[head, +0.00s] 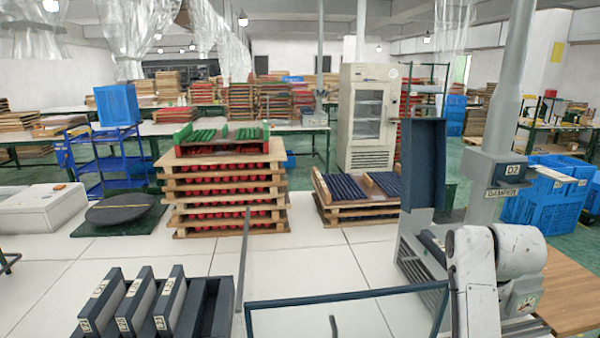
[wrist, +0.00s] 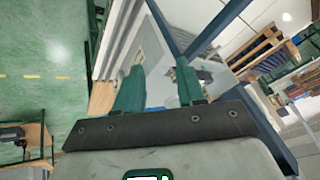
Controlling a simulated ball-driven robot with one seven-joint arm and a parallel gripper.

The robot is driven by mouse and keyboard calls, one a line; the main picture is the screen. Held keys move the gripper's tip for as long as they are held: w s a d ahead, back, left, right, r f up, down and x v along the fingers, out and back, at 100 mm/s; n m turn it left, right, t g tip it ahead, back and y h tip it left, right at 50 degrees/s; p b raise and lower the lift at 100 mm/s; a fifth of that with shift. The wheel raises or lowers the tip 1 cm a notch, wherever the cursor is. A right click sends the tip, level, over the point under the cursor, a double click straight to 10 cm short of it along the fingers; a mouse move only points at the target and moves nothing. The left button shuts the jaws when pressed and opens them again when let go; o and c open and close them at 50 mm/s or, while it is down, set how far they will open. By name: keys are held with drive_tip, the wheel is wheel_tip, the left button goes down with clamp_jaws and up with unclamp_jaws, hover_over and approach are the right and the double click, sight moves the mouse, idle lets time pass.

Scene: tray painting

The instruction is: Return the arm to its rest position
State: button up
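My arm (head: 476,275) stands at the lower right in the head view, with pale grey links bent in front of the grey machine. My gripper (wrist: 158,78) shows in the wrist view as two green fingers on a dark bar. The fingers are apart, and I see nothing held between them. Grey surfaces of equipment show behind the fingers. I cannot make out the gripper itself in the head view.
A grey machine labelled DAMPER (head: 503,178) stands close behind my arm. A dark blue frame (head: 345,296) crosses the lower front. Dark labelled holders (head: 140,303) stand front left. Wooden trays with red pieces (head: 225,194) and dark blue pieces (head: 357,212) stand farther back.

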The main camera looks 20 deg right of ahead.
drive_tip(key=s+a+f+n+g+y, duration=0.1)
drive_tip(key=s+a+f+n, duration=0.2)
drive_tip(key=s+a+f, duration=0.4)
drive_tip(key=s+a+f+n+g+y, duration=0.1)
drive_tip(key=s+a+f+n, duration=0.25)
drive_tip(key=a+f, duration=0.5)
drive_tip(key=s+a+f+n+g, duration=0.1)
drive_tip(key=s+a+f+n, duration=0.1)
drive_tip(key=s+a, duration=0.3)
drive_tip(key=s+a+f+n+g+y, duration=0.1)
drive_tip(key=s+a+f+n, duration=0.2)
drive_tip(key=s, duration=0.9)
drive_tip(key=shift+s+a+f+n, duration=0.3)
drive_tip(key=shift+a+f, duration=0.35)
drive_tip(key=shift+a, duration=0.3)
